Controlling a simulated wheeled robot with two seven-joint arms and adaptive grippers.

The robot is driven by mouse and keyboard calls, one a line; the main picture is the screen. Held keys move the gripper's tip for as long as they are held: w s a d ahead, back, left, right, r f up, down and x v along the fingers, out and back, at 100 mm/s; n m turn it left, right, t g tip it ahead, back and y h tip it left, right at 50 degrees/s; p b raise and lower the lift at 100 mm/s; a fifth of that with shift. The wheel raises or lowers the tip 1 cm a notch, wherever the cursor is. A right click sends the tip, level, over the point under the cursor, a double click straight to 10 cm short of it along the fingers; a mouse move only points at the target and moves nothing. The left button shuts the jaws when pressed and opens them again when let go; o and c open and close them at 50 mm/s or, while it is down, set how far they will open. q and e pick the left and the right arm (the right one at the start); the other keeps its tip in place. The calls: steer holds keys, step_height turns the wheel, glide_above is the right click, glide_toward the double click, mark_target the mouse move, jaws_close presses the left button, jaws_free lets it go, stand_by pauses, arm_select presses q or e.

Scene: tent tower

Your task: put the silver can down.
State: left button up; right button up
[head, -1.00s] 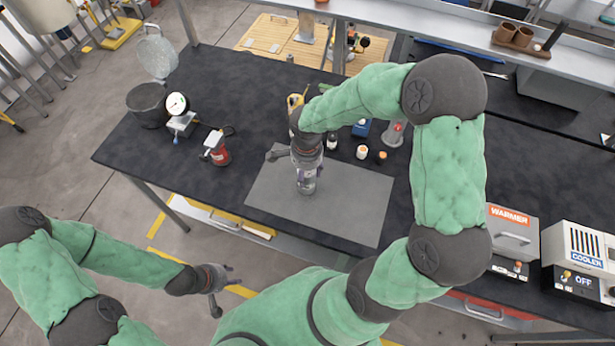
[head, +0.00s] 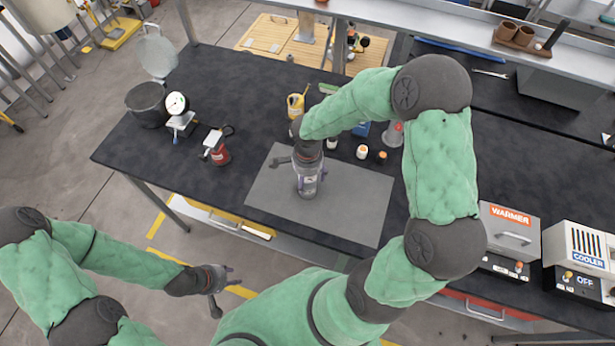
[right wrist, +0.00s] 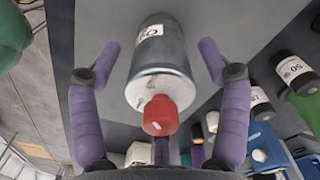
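The silver can (head: 308,188) stands on the grey mat (head: 350,205), partly covered from above by my right gripper (head: 308,170). In the right wrist view the silver can (right wrist: 160,60), with its red cap and a white label, lies between the two purple fingers of my right gripper (right wrist: 159,62). A gap shows on each side of the can, so the fingers are open around it and apart from it. My left gripper (head: 224,292) is open and empty, off the near edge of the table at lower left.
A red can (head: 218,152), a dial gauge (head: 177,104) and a dark pot (head: 148,103) stand left of the mat. A yellow bottle (head: 295,106) and several small bottles stand behind it. A warmer (head: 508,235) and a cooler (head: 578,250) are at right. The mat's right part is clear.

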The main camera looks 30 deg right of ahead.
steer(key=shift+w+r, duration=0.1)
steer(key=shift+r, duration=0.3)
step_height(320, 180, up, 11)
steer(key=shift+r+p, duration=0.2)
steer(key=shift+p, duration=0.6)
stand_by(0.7)
